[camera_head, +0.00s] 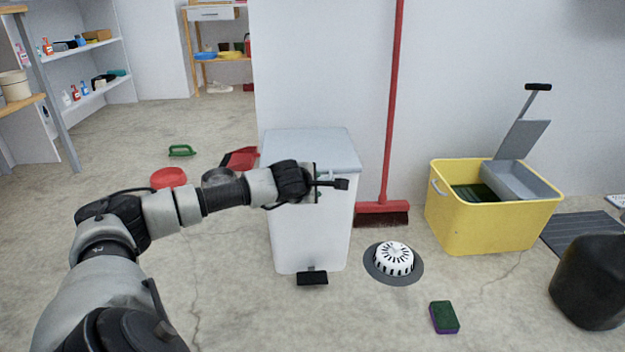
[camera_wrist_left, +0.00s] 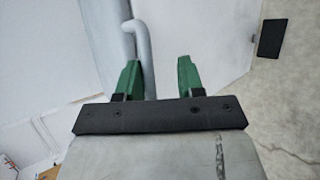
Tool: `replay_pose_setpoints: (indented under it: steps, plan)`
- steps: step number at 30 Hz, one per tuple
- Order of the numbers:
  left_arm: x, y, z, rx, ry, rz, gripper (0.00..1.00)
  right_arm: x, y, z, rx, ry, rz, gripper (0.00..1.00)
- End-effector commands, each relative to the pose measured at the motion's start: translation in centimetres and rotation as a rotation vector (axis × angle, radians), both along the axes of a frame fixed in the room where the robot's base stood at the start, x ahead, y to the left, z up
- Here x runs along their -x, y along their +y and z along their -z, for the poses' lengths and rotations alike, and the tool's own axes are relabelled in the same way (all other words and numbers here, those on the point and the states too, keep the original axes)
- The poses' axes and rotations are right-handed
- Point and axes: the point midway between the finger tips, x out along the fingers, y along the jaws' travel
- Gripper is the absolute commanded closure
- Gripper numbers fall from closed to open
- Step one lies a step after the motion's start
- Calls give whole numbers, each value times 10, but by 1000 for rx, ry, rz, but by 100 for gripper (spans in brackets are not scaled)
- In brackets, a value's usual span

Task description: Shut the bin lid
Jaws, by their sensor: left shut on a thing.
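The white bin (camera_head: 310,240) stands upright in the middle of the head view, with a black pedal (camera_head: 312,278) at its foot. Its pale grey lid (camera_head: 312,146) lies across the top and looks level; I see no clear gap under it. My left gripper (camera_head: 317,186) is at the upper front of the bin, just below the lid's front edge. In the left wrist view its green fingers (camera_wrist_left: 158,78) stand either side of a grey rim or bar (camera_wrist_left: 143,45), seemingly part of the lid. The exact contact is hidden in the head view. My right gripper is out of view.
A white-domed floor drain (camera_head: 394,258), a yellow mop bucket (camera_head: 485,223) and a green-and-purple sponge (camera_head: 444,317) are to the right. A red dustpan (camera_head: 242,157) and red bowl (camera_head: 168,178) lie left. Floor in front is mostly clear.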

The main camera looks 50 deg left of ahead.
Motion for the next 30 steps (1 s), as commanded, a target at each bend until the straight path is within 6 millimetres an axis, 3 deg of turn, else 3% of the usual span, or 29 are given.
replay_pose_setpoints:
  steps: [1, 14, 30]
  plan:
    - [2, -2, 11, 6, 22, 1, 65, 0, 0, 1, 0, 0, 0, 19]
    - [5, -3, 4, -1, 15, 5, 62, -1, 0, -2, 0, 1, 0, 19]
    - [75, -31, -51, -7, 11, 6, 62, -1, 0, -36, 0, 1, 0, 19]
